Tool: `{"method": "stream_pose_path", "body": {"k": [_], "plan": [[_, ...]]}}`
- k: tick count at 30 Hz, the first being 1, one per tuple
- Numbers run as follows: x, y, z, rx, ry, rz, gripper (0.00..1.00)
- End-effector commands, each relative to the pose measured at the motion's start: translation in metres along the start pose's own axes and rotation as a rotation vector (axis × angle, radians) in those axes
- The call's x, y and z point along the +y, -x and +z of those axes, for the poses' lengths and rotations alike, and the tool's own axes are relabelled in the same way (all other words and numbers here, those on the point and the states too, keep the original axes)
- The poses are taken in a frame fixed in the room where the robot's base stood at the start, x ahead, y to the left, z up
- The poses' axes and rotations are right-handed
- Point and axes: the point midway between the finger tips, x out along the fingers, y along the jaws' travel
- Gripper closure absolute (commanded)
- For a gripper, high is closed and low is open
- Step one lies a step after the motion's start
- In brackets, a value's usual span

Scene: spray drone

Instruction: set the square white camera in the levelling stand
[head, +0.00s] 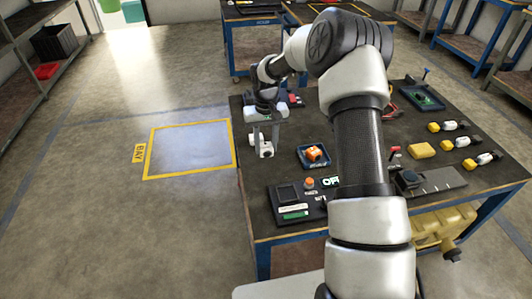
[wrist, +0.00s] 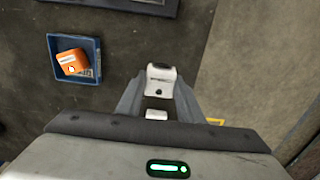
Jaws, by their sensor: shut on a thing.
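The square white camera (head: 265,151) is between the fingers of my gripper (head: 264,138), near the left edge of the dark workbench. In the wrist view the white camera (wrist: 160,79) shows between the two fingertips (wrist: 158,90), with a dark spot on its face. My gripper is shut on it and appears to hold it above the bench top. I cannot pick out the levelling stand for certain. A dark square fixture (head: 409,178) on a grey plate stands right of my arm. My arm covers the middle of the bench.
A blue tray (head: 303,164) with an orange box (head: 315,153) lies right of my gripper; the tray also shows in the wrist view (wrist: 52,57). A black console (head: 289,202) is nearer. Yellow-and-white parts (head: 447,126), a yellow block (head: 422,150) and a board tray (head: 405,88) lie right.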

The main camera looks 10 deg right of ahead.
Motion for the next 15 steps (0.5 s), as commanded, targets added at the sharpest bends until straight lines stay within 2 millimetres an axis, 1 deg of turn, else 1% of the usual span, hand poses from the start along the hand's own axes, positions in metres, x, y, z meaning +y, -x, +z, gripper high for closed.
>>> {"method": "stream_pose_path", "body": {"k": [1, 3, 8, 10, 13, 15], "plan": [[0.0, 0.012, 0.0, 0.002, -0.001, 0.0, 0.89], [0.0, 0.02, -0.001, 0.001, -0.001, 0.0, 0.89], [0.0, 0.031, 0.001, 0.001, 0.0, 0.0, 0.89], [0.0, 0.036, 0.004, 0.0, 0.001, 0.0, 0.89], [0.0, 0.055, 0.015, 0.003, 0.005, 0.002, 0.89], [0.0, 0.073, 0.03, 0.004, 0.008, 0.002, 0.89]]}}
